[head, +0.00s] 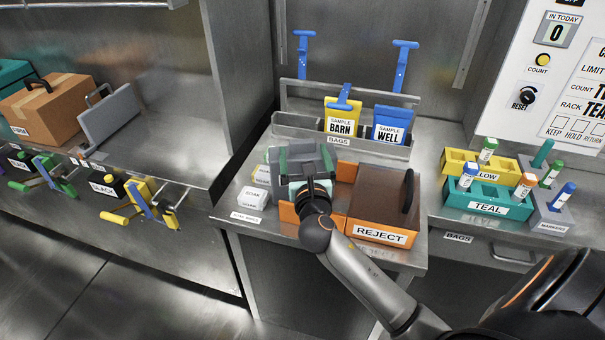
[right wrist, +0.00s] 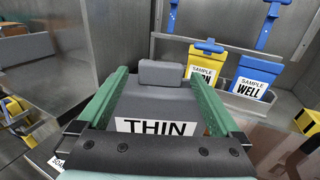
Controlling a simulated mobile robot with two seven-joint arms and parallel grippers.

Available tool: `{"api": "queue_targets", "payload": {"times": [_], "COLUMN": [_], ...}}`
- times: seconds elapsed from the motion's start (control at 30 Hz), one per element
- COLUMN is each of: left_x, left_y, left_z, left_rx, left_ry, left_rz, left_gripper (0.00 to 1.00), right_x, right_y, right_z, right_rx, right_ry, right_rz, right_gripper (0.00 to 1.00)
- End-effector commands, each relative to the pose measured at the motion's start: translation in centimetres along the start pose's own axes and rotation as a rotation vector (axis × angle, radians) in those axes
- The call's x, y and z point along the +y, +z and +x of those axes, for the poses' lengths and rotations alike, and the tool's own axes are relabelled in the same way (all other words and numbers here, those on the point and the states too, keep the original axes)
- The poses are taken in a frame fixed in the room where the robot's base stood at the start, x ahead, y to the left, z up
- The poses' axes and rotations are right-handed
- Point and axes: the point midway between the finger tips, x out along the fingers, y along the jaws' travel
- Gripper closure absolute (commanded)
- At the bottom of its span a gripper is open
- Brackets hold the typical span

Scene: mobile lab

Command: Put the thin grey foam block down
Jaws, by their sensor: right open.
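The thin grey foam block (right wrist: 150,103), with a white THIN label and a raised grey grip, lies between the green fingers of my right gripper (right wrist: 155,100) in the right wrist view. The fingers are open, one along each side of the block. In the head view my right gripper (head: 303,160) is over the steel side table (head: 228,212), and it largely hides the block. I cannot tell exactly what the block rests on. My left gripper is not in view.
A brown REJECT box (head: 378,200) with orange parts stands right of the gripper. Small white labelled blocks (head: 254,198) lie to its left. Behind is a bag rack (head: 300,125) with yellow and blue sample bags. A teal tube rack (head: 485,200) stands on the right.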

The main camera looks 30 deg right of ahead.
Motion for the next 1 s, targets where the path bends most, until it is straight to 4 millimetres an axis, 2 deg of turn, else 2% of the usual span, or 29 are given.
{"api": "queue_targets", "payload": {"times": [0.1, 0.2, 0.53, 1.0], "left_x": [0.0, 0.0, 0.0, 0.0], "left_y": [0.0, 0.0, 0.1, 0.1], "left_z": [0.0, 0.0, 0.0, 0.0], "left_rx": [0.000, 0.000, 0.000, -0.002], "left_ry": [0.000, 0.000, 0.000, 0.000], "left_rz": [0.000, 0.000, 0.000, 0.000], "left_gripper": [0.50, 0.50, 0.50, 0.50], "right_x": [-0.1, -0.1, -0.1, -0.1], "right_y": [0.2, 0.1, 0.1, 0.1], "right_z": [2.1, 3.2, 3.8, 3.8], "right_rx": [-0.003, -0.002, -0.001, -0.001], "right_ry": [-0.002, -0.001, 0.000, 0.000], "right_rz": [0.000, 0.001, 0.000, 0.000], "right_gripper": [0.00, 0.00, 0.01, 0.54]}}
